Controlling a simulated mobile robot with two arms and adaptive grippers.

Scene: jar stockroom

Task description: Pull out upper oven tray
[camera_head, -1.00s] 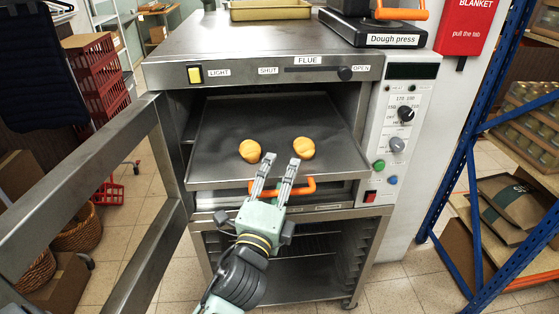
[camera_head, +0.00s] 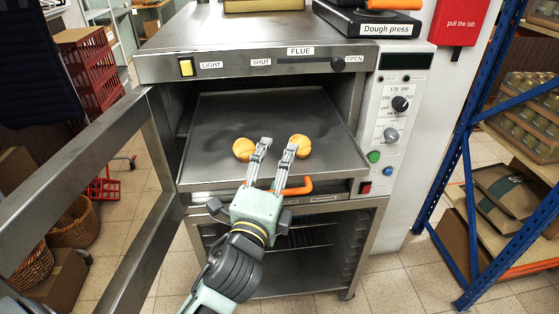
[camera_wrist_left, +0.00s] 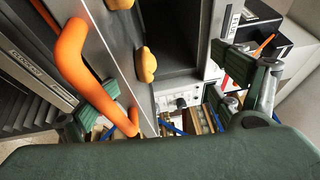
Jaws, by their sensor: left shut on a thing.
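The upper oven tray (camera_head: 215,125) is a dark metal sheet sticking part way out of the open oven (camera_head: 160,62). Two orange-brown buns, left (camera_head: 243,149) and right (camera_head: 300,146), sit on it towards the front. An orange handle (camera_head: 300,189) is on its front; it looms large in the left wrist view (camera_wrist_left: 82,75). My right gripper is not in view.
The oven door (camera_head: 75,175) stands open at the left. The control panel (camera_head: 400,120) is at the right, with a blue rack (camera_head: 470,140) beyond it. A dough press (camera_head: 370,22) stands on top. An open rack compartment (camera_head: 300,262) lies below.

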